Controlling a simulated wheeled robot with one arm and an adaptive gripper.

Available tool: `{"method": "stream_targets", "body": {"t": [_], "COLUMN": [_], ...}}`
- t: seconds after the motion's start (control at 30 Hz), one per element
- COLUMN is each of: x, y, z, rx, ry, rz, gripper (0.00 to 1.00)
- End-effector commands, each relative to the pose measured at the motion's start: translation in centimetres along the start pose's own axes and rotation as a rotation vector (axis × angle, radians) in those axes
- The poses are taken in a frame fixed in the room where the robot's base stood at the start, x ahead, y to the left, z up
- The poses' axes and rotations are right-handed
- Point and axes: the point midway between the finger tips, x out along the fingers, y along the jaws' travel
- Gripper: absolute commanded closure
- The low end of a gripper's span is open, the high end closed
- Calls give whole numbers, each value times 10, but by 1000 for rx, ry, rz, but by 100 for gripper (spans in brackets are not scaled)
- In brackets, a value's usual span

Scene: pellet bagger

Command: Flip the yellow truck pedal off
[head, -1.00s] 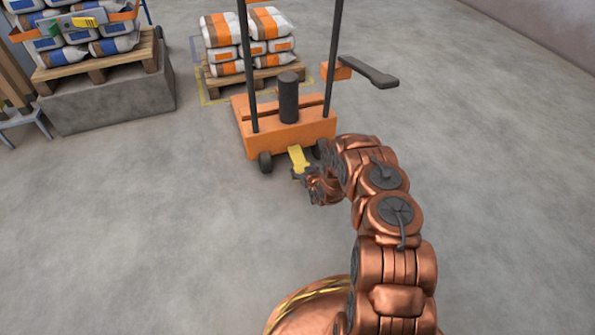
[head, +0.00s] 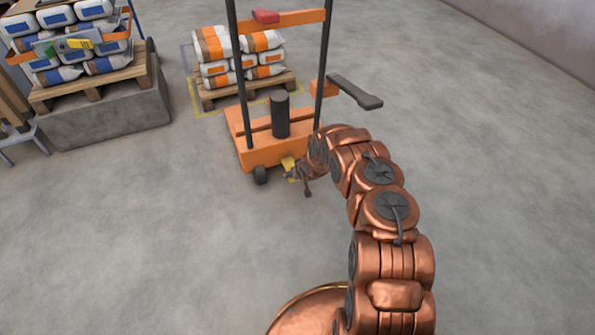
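The yellow pedal (head: 289,165) sticks out low at the front of the orange hand truck (head: 262,152), between its wheels. Only part of the pedal shows, because my gripper covers its lower right part. My gripper (head: 298,182) is at the pedal, coming from the right, with dark finger parts low beside it. It looks very close to the pedal, but I cannot tell if it touches. The gripper is small and partly hidden by my wrist, so its opening is unclear.
The truck has dark uprights, an orange crossbar with a red part (head: 265,16), and a dark lever (head: 355,92) jutting right. Behind it is a pallet of bags (head: 250,88). Another loaded pallet stands on a grey block (head: 110,118) at left. The floor in front is clear.

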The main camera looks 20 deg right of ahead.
Motion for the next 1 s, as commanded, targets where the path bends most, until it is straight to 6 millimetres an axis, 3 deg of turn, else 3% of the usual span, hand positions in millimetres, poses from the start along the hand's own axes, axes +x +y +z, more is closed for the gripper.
{"method": "stream_targets", "body": {"t": [0.3,0.73,0.77,0.9,1.0], "x": [-5,-5,-5,-4,-4], "y": [2,2,2,1,1], "z": [-13,-14,-14,-13,-12], "rx": [3,1,1,1,0], "ry": [13,16,16,14,12], "rz": [1,2,2,1,1], "gripper": [79,80,14,0,0]}}
